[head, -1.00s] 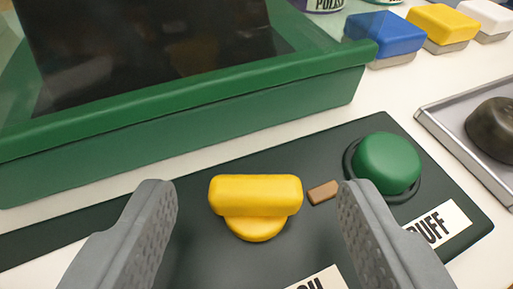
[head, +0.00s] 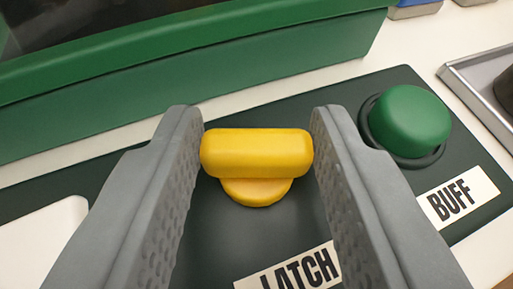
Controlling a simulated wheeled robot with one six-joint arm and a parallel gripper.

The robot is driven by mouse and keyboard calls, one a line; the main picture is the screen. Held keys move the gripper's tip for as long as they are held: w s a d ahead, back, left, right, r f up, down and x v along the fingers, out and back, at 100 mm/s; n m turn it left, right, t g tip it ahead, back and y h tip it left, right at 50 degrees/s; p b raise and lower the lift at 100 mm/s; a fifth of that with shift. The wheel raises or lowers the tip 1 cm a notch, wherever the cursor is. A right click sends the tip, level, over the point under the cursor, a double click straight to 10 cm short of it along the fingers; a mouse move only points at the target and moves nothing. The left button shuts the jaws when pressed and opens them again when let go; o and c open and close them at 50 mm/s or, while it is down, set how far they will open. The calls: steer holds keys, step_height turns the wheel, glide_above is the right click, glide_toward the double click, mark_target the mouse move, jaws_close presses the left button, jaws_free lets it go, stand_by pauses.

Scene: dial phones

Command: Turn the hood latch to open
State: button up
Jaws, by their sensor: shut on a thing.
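The yellow latch knob (head: 256,153) stands on a dark panel (head: 240,240), with its bar lying crosswise in the head view. A white label reading "LATCH" (head: 292,272) sits in front of it, partly cut off at the lower edge. My gripper (head: 257,140) is shut on the knob, with one grey finger against each end of the bar. The green hood (head: 200,75) lies behind the panel and its lid is down. The brown mark seen earlier beside the knob is hidden behind my right finger.
A round green button (head: 410,118) with a "BUFF" label (head: 457,197) is right of the knob, close to my right finger. A metal tray (head: 478,85) with a dark object is at the right edge. A white patch (head: 40,245) is at the lower left.

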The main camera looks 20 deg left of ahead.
steer(key=shift+d, duration=0.1)
steer(key=shift+w+d+r+n+g+y, duration=0.1)
steer(key=shift+n+g+y, duration=0.25)
steer(key=shift+n+y, duration=0.45)
steer(key=shift+w+d+n+g+y, duration=0.1)
steer(key=shift+n+g+y, duration=0.25)
steer(key=shift+n+y, duration=0.4)
steer(key=shift+n+g+y, duration=0.5)
steer(key=shift+n+y, duration=0.15)
steer(key=shift+y, duration=0.1)
steer(key=o, duration=1)
steer(key=shift+s, duration=0.1)
steer(key=v, duration=1.7)
steer(key=shift+s, duration=0.15)
